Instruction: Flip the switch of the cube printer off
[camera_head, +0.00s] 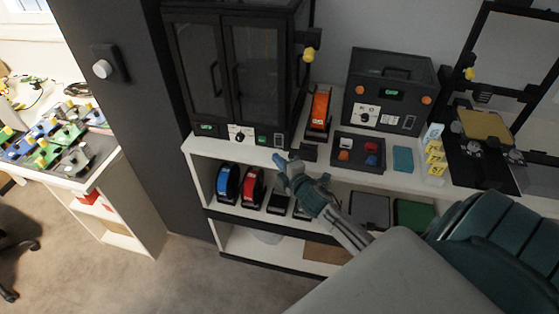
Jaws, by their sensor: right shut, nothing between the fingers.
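A large black enclosed printer (205,70) with two glass doors stands on the white shelf unit; it looks like the cube printer. Its lower front has a green display (207,129), a white dial (240,135) and, at the right end, a small pale switch (279,140). I cannot tell the switch's position. My right gripper (281,163) is shut and empty, pointing up and left just below that switch, in front of the shelf edge. A gap between fingertips and switch seems to show, but contact is hard to judge. My left gripper is out of view.
A smaller black box (392,88) with a dial and display stands to the right. Beside it are an orange item (319,108), a parts tray (355,152) and an open-frame printer (483,133). Filament spools (228,184) sit on the shelf below. Floor is clear in front.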

